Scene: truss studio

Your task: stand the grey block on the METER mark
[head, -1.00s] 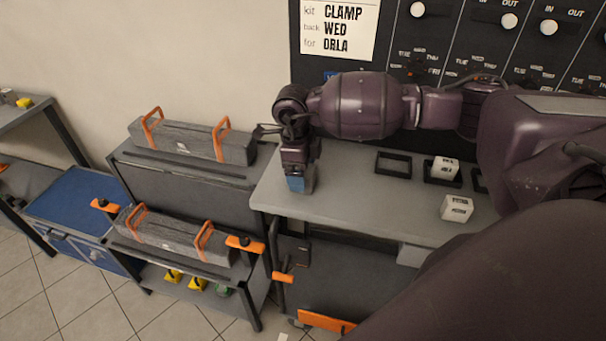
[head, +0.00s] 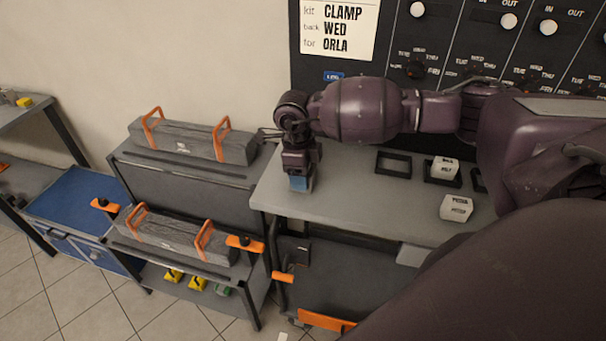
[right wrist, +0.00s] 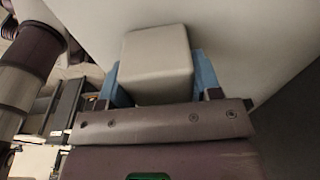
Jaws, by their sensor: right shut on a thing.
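The grey block (right wrist: 157,65) shows as a pale, round-edged box in the right wrist view, between the two blue fingers of my right gripper. In the head view my right gripper (head: 300,184) points down at the left end of the grey bench (head: 350,205), shut on the block. The block is mostly hidden there behind the blue finger. I cannot tell whether it touches the bench top. I cannot make out a METER mark. My left gripper is not in view.
On the bench to the right are an empty black frame (head: 393,165), a white lettered block (head: 445,168) in another frame, and a loose white lettered block (head: 456,207). A dark board (head: 405,40) stands behind. The bench's front middle is clear.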

